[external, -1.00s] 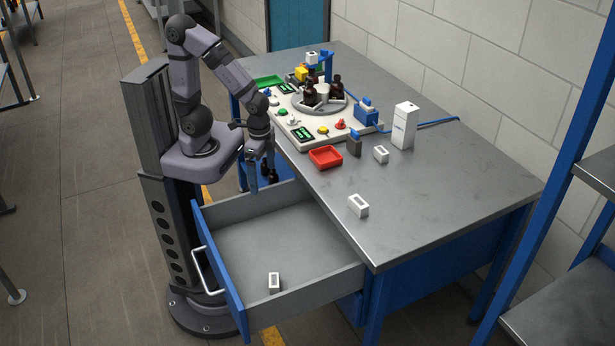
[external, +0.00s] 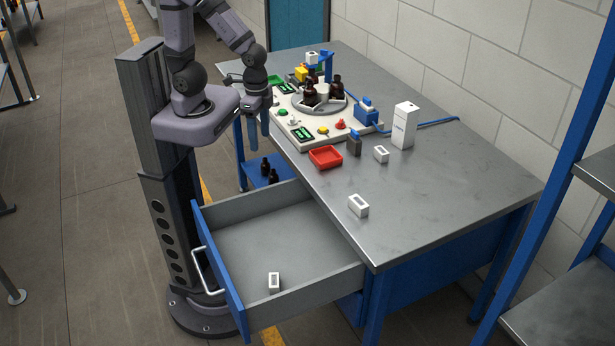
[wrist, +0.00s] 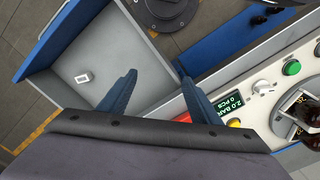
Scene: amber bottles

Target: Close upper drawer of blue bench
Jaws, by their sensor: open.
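The upper drawer (external: 290,243) of the blue bench (external: 430,280) is pulled far out, with its blue front (external: 222,268) and white handle (external: 207,270) facing left. A small white box (external: 274,282) lies inside it, also visible in the wrist view (wrist: 82,78). My gripper (external: 258,135) is open and empty, pointing down, above and behind the drawer near the bench's left edge. In the wrist view my gripper (wrist: 158,100) has its two blue fingers spread, with the drawer (wrist: 120,60) below.
A white device with a turntable (external: 320,103) holds amber bottles on the bench top. A red tray (external: 326,157) and white boxes (external: 358,206) stand near the edge. A blue shelf (external: 262,172) with dark bottles sits below my gripper.

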